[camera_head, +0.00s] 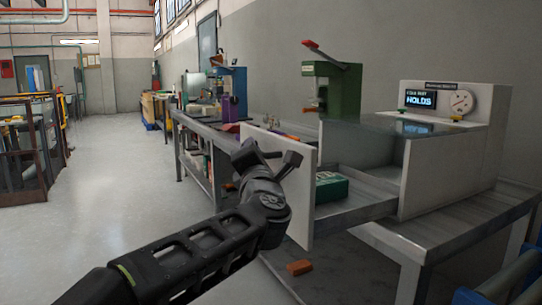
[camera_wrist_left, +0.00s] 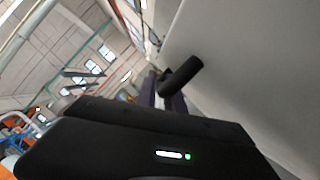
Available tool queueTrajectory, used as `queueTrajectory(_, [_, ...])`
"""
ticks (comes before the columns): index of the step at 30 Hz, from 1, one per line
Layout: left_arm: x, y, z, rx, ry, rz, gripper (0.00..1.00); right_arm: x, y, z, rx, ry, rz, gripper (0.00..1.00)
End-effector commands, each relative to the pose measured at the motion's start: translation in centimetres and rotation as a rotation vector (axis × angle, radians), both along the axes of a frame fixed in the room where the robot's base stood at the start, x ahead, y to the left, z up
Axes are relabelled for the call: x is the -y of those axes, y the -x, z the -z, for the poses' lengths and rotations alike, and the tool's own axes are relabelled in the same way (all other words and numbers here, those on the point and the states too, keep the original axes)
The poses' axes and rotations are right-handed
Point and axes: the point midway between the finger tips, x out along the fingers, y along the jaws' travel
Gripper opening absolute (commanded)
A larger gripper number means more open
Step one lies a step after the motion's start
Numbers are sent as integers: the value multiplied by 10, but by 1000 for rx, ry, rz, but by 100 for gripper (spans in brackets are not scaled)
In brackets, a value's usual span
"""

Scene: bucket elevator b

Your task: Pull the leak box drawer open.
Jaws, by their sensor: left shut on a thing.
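The leak box (camera_head: 470,150) is a white cabinet at the right of the head view, with a lit display and a dial. Its drawer stands pulled out to the left, with its white front panel (camera_head: 302,205) well away from the cabinet. A green box (camera_head: 331,188) lies inside the drawer. My left gripper (camera_head: 268,158) is at the outer face of the front panel, shut on the drawer handle. The grip itself is mostly hidden by the gripper. In the left wrist view, a black bar (camera_wrist_left: 182,76) stands by the white panel (camera_wrist_left: 240,70). My right gripper is out of view.
A grey bench (camera_head: 450,230) carries the leak box. A green press (camera_head: 331,85) and a blue machine (camera_head: 230,90) stand on worktops behind. A small orange block (camera_head: 300,267) lies below the drawer. The floor at left is open.

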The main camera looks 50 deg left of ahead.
Motion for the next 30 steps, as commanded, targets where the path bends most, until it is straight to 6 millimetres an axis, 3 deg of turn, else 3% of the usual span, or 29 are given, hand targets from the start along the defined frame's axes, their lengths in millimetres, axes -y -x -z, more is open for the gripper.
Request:
queueTrajectory(14, [-2, 6, 1, -2, 2, 2, 0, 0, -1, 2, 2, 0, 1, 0])
queueTrajectory(15, [-2, 6, 1, -2, 2, 2, 16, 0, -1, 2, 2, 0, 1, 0])
queueTrajectory(17, [-2, 6, 1, -2, 2, 2, 21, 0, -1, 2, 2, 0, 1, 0])
queueTrajectory(30, [7, 13, 1, 1, 1, 2, 22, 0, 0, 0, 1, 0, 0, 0])
